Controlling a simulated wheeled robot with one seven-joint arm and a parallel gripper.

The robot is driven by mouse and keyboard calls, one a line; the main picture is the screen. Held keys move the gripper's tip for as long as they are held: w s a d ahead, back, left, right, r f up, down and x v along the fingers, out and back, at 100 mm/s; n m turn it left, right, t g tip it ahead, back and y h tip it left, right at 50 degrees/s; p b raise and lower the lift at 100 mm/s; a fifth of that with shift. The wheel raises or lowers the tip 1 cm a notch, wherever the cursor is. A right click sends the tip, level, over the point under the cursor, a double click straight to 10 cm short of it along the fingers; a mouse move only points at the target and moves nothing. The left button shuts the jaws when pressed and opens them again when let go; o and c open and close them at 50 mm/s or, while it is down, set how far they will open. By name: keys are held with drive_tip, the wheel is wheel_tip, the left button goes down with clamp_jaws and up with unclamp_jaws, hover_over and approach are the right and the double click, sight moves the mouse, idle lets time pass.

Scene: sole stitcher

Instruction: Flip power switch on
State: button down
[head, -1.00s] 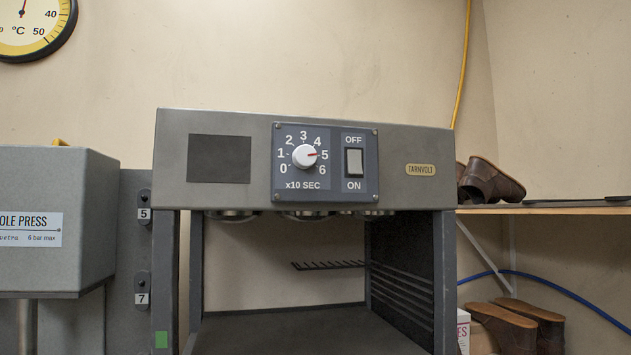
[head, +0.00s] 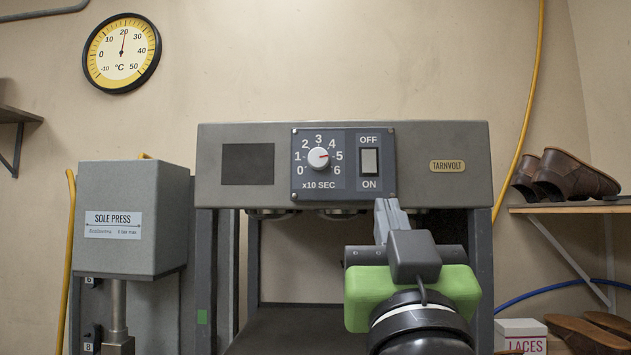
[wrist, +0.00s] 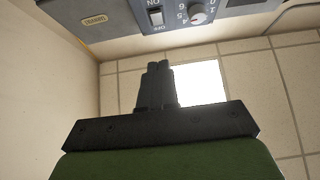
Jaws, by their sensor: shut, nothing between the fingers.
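The power switch (head: 370,161) is a light grey rocker in a dark frame on the TARNVOLT machine's control panel (head: 344,187), with OFF printed above it and ON below. Which side of the rocker is pressed in is hard to tell. It also shows in the wrist view (wrist: 156,18), upside down at the top. My gripper (head: 386,204) is shut and empty, its narrow fingertips pointing up just below and slightly right of the switch in the head view. The closed fingers also show in the wrist view (wrist: 158,68), with a visible gap in the picture between them and the switch.
A white timer dial (head: 318,158) sits left of the switch on the same panel. The grey sole press (head: 130,220) stands to the left. A shelf with brown shoes (head: 575,178) and a LACES box (head: 521,335) are at the right. Open space lies under the machine's head.

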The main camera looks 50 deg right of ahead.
sight(369, 164)
drive_tip(key=shift+d+r, duration=0.1)
drive_tip(key=p+x, duration=0.2)
drive_tip(key=x, duration=0.2)
drive_tip(key=f+p+x, duration=0.1)
drive_tip(key=p+x, duration=0.1)
drive_tip(key=x, duration=0.2)
drive_tip(key=w+d+f+p+x, duration=0.1)
drive_tip(key=p+x, duration=0.1)
drive_tip(key=x, duration=0.2)
drive_tip(key=shift+w+d+r, duration=0.15)
drive_tip(key=shift+w+d, duration=0.05)
drive_tip(key=shift+d, duration=0.05)
drive_tip(key=shift+w+d, duration=0.2)
drive_tip(key=shift+s+a, duration=0.1)
